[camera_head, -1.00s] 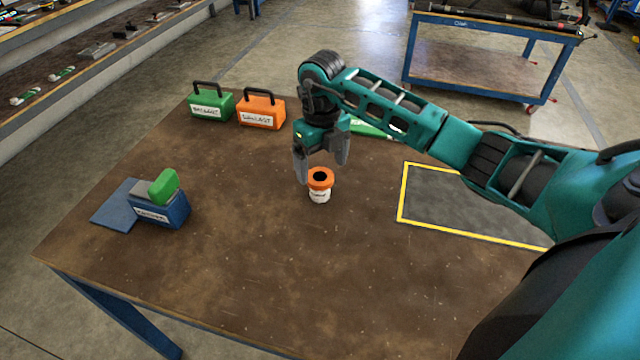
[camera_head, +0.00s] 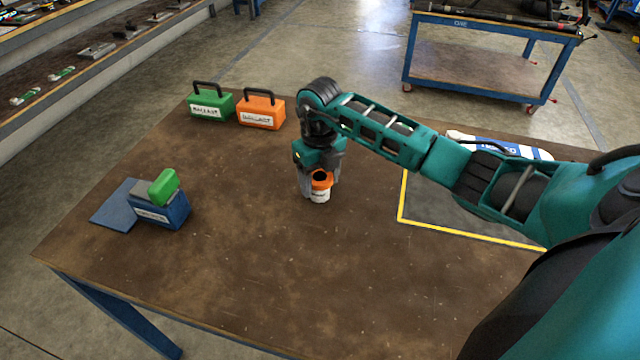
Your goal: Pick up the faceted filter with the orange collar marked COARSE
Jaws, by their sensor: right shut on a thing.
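The filter (camera_head: 320,193) with the orange collar and pale lower body stands upright on the brown table, near its middle. Its label is too small to read. My right gripper (camera_head: 320,185) points down from above and is shut on the filter, with one finger on each side of the collar. The filter's base appears to be at table level. My left gripper is not in view.
A green case (camera_head: 211,106) and an orange case (camera_head: 261,112) stand at the back left. A blue box with a green top (camera_head: 161,206) sits at the left. A yellow-outlined dark area (camera_head: 440,215) and a white-and-blue object (camera_head: 500,147) lie under and behind my right arm. The front table is clear.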

